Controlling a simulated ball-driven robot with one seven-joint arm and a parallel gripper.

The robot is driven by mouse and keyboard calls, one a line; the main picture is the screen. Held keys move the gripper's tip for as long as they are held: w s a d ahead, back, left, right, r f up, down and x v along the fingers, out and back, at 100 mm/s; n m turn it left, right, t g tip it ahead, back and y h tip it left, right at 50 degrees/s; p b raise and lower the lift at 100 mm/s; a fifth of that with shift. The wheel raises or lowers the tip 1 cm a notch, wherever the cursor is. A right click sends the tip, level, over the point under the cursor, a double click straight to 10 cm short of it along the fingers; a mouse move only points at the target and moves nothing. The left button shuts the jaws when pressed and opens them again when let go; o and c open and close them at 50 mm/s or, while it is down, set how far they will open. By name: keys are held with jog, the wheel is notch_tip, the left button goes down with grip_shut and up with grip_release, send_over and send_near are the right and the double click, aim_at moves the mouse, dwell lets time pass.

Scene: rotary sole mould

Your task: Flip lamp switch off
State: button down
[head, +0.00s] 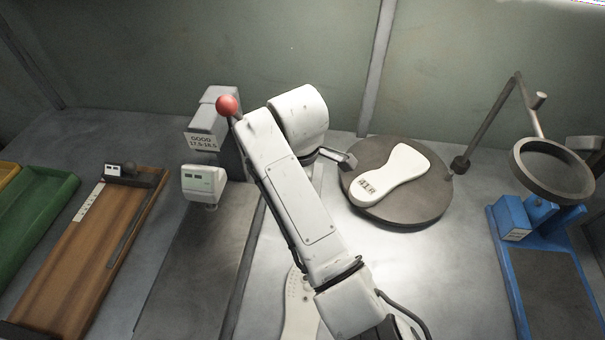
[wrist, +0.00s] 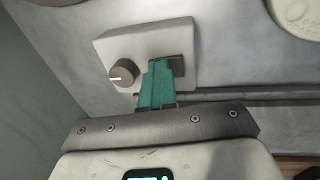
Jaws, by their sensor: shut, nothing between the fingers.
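In the wrist view, a pale grey box (wrist: 110,48) carries a round dark knob (wrist: 124,75) with a white mark and a dark switch-like recess (wrist: 180,64) on its right. My gripper (wrist: 160,66) has its teal fingers together. Their tips are at the box face, beside the left edge of the dark recess and right of the knob. I cannot tell whether they touch it or which way the switch is set. In the head view my arm hides this box and the gripper. The table around the turntable is brightly lit.
A round turntable (head: 431,207) holds a white sole (head: 399,171). A ring-headed stand (head: 520,181) and blue fixture (head: 541,224) stand right. A grey device with a red ball (head: 227,105), wooden board (head: 100,255) and green tray (head: 40,210) are left. A white sole-shaped piece (head: 297,308) lies in front.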

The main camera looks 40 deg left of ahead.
jog(key=shift+s+d+f+p, duration=0.4)
jog(key=shift+s+f+p, duration=0.1)
jog(key=shift+s, duration=0.15)
jog(key=shift+r, duration=0.1)
notch_tip(320, 180, up, 5)
jog(key=p, duration=0.5)
jog(key=shift+s, duration=0.15)
notch_tip(320, 180, up, 9)
jog(key=s+b, duration=0.1)
jog(key=shift+s+d+r, duration=0.15)
jog(key=shift+d+r, duration=0.05)
jog(key=shift+d, duration=0.25)
